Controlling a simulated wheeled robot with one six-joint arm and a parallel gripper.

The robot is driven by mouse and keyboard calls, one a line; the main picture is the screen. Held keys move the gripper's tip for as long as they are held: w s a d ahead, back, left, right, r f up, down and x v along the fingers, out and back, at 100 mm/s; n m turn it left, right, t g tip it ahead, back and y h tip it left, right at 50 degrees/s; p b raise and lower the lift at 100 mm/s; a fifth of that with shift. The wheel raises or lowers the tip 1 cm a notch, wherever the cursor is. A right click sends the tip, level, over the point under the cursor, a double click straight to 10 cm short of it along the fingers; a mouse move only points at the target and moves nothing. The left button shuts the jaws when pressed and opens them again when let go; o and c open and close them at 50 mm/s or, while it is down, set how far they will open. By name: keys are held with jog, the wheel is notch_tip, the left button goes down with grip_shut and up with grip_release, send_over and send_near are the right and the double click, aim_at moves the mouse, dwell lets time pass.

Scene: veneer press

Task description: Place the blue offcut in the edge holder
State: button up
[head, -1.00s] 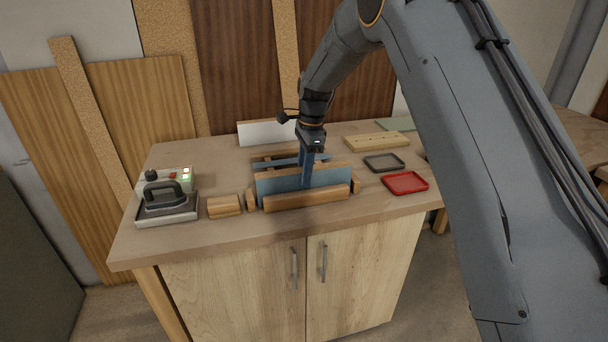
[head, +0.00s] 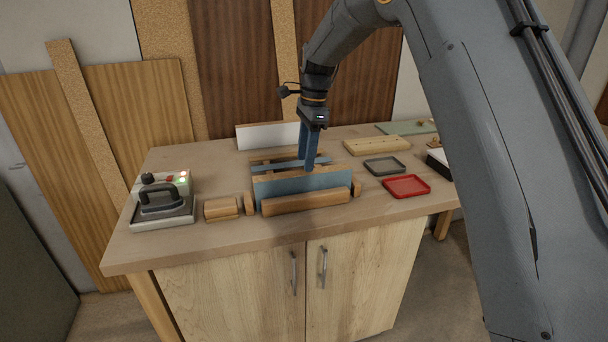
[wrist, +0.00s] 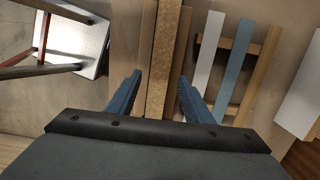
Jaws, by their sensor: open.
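The blue offcut (head: 300,186), a blue-faced board with a brown top edge, stands upright behind the front wooden bar of the edge holder (head: 306,200). In the wrist view its speckled brown top edge (wrist: 163,60) runs between my fingers, with clear gaps on both sides. My gripper (head: 308,165) is open and empty, pointing down at the board's top edge. The tips seem at or just above the edge; the exact height is unclear. The offcut's lower part is hidden by the front bar.
Behind the offcut, a wooden rack holds a flat blue strip (wrist: 235,70) and a white strip (wrist: 208,65). A white board (head: 267,136) stands at the back. An iron (head: 162,199) stands left; red (head: 407,186) and grey (head: 384,166) trays lie right.

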notch_tip(320, 180, up, 5)
jog(key=b, duration=0.1)
jog(key=s+d+f+n, duration=0.4)
jog(key=s+d+n, duration=0.1)
jog(key=s, duration=0.6)
jog(key=s+d+f+n+t+h, duration=0.1)
jog(key=s+d+f+n, duration=0.4)
jog(key=s+d, duration=0.3)
jog(key=s+d+f+n, duration=0.4)
jog(key=s+d+f, duration=0.1)
jog(key=s, duration=0.9)
jog(key=shift+d+f+n, duration=0.15)
jog(key=shift+d+n, duration=0.25)
jog(key=shift+d, duration=0.25)
